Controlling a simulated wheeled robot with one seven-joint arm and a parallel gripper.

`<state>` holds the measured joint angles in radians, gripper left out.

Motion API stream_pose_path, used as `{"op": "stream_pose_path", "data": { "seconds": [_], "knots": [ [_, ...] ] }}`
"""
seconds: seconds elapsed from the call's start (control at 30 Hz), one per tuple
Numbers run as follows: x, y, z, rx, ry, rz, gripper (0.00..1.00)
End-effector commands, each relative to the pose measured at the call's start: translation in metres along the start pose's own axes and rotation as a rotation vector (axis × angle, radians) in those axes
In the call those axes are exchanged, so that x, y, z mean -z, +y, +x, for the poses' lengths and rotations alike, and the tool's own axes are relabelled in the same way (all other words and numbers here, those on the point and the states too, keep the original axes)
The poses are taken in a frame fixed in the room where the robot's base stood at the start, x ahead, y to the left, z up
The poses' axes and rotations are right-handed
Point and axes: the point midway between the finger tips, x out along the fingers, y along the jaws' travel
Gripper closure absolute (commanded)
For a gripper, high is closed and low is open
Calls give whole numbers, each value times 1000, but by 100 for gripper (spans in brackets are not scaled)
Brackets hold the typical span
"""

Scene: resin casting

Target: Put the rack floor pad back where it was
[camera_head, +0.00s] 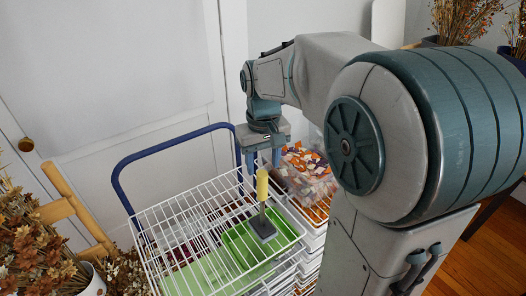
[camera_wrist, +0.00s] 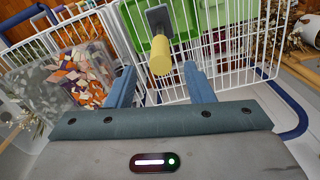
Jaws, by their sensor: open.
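A tool with a yellow cylindrical handle (camera_head: 262,186) and a flat grey square pad (camera_head: 263,227) at its foot stands upright at the white wire rack (camera_head: 150,238). In the wrist view the yellow handle (camera_wrist: 159,58) points toward me and the grey pad (camera_wrist: 159,18) is at its far end. My gripper (camera_head: 264,168) is open above it. In the wrist view the handle's near end lies between my fingertips (camera_wrist: 159,74), with a gap on both sides. Green surfaces (camera_head: 235,247) show around and below the pad; I cannot tell whether one is the rack floor pad.
A blue trolley handle (camera_head: 118,173) rises behind the rack. A clear bag of orange and white pieces (camera_head: 308,170) stands beside it at the right. White trays (camera_head: 306,229) are stacked under the rack. Dried flowers (camera_head: 30,246) and a wooden chair (camera_head: 72,205) are at the left.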

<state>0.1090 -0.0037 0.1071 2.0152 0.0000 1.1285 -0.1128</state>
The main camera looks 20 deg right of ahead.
Motion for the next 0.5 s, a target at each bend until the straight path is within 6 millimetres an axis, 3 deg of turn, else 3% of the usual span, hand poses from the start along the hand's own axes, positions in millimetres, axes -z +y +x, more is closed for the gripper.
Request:
{"op": "stream_pose_path", "data": {
  "seconds": [0.1, 0.3, 0.5],
  "knots": [
    [1, 0, -20, 0, 4, 0, 52],
    [-2, -1, -35, -1, 4, 1, 52],
    [-33, -5, -36, -16, 65, 20, 52]
  ]
}}
